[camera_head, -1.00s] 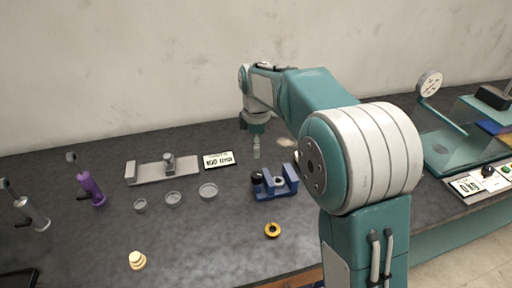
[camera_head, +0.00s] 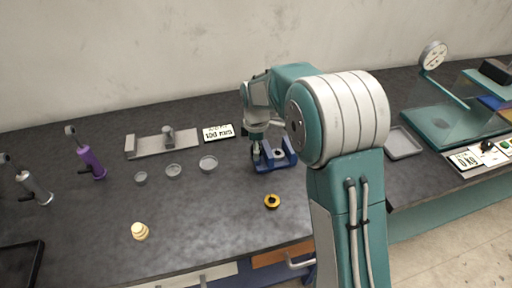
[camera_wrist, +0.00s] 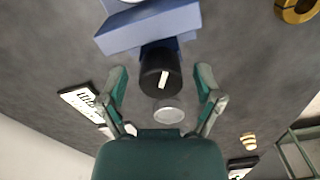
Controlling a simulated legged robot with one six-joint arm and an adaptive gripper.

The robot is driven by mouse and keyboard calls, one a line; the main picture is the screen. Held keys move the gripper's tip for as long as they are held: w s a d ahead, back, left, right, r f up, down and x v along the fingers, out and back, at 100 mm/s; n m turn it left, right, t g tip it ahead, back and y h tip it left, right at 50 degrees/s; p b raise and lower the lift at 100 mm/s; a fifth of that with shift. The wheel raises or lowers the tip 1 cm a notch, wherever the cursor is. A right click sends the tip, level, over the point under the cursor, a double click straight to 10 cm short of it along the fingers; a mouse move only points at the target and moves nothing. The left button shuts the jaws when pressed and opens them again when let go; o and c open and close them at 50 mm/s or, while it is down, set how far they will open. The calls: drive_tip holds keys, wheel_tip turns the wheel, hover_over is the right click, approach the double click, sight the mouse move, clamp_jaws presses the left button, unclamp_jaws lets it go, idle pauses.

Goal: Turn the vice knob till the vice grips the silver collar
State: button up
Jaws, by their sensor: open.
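The blue vice (camera_head: 284,161) stands on the dark bench, and its blue body also shows at the top of the wrist view (camera_wrist: 150,27). The silver collar (camera_head: 279,153) sits between the vice's jaws; I cannot tell whether they touch it. The black vice knob (camera_wrist: 158,62) with a white mark sticks out from the vice. My gripper (camera_wrist: 161,80) is open, with one finger on each side of the knob and a gap visible on both sides. In the head view my gripper (camera_head: 256,143) is at the vice's left end and largely hides the knob.
A yellow-and-black ring (camera_head: 272,201) lies in front of the vice. Several clear dishes (camera_head: 208,163), a grey slide fixture (camera_head: 150,146) and a small display card (camera_head: 218,132) are to the left. A grey tray (camera_head: 403,143) lies to the right.

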drive_tip(key=c, duration=1.2)
drive_tip(key=shift+o, duration=0.2)
drive_tip(key=m, duration=0.4)
drive_tip(key=shift+m, duration=0.3)
drive_tip(key=o, duration=1.2)
drive_tip(key=shift+c, duration=0.2)
